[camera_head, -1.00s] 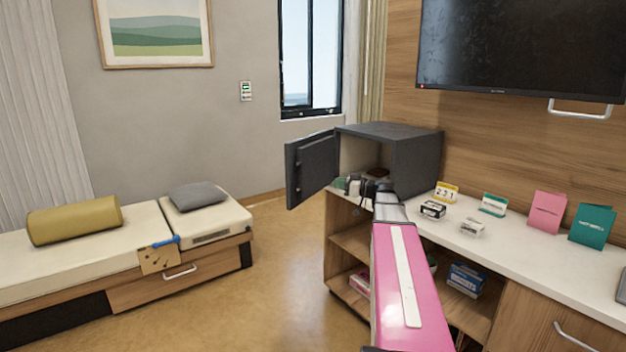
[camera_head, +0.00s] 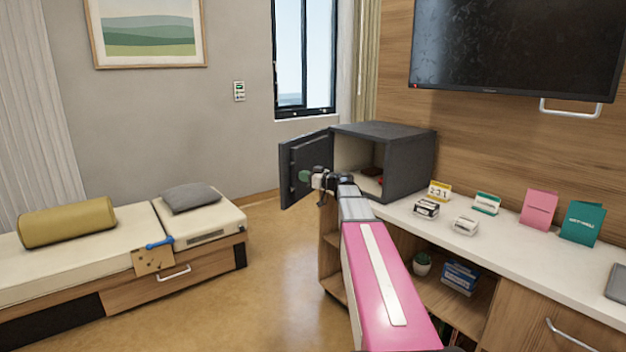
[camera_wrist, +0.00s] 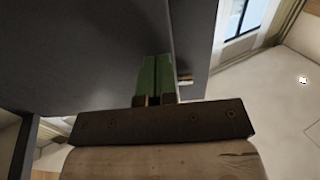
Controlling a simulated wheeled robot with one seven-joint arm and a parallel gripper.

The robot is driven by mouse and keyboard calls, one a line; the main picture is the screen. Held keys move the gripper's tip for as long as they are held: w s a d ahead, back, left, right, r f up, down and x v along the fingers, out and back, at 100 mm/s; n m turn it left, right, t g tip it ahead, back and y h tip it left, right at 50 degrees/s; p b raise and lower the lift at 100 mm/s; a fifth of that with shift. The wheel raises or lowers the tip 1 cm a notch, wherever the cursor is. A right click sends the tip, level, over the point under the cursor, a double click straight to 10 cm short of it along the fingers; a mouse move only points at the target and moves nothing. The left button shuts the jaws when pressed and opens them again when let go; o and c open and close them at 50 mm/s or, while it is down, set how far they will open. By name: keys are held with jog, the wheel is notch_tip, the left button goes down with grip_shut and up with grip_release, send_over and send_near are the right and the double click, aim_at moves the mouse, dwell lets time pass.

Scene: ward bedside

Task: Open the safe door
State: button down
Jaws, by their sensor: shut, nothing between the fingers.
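The dark grey safe (camera_head: 411,160) stands on the white counter at the back, its front open and its inside showing. Its door (camera_head: 291,160) is swung well out to the left of the opening. My gripper (camera_head: 304,176) is at the inner face of the door, with its green fingertips close to the panel. In the wrist view the green fingers (camera_wrist: 155,78) lie together, shut and empty, beside the dark door panel (camera_wrist: 85,50). I cannot tell whether they touch it.
Small cards and boxes stand on the counter (camera_head: 520,242) right of the safe, with a pink card (camera_head: 538,207) and a teal card (camera_head: 582,223). A bench bed (camera_head: 75,255) stands at left. The floor between is clear.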

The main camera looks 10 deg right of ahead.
aim_at(285, 173)
jog(key=shift+w+a, duration=0.25)
jog(key=w+a+m+t+h, duration=0.1)
jog(key=a, duration=0.1)
jog(key=w+a+t+h, duration=0.1)
jog(key=w+a, duration=0.1)
jog(key=w+a+m+h, duration=0.1)
jog(key=w+a, duration=0.1)
jog(key=shift+a+m+t, duration=0.3)
jog(key=shift+t, duration=0.1)
jog(key=x, duration=0.9)
jog(key=shift+s+a+h, duration=0.15)
jog(key=shift+a+h, duration=0.1)
jog(key=shift+h, duration=0.05)
jog(key=shift+s, duration=0.1)
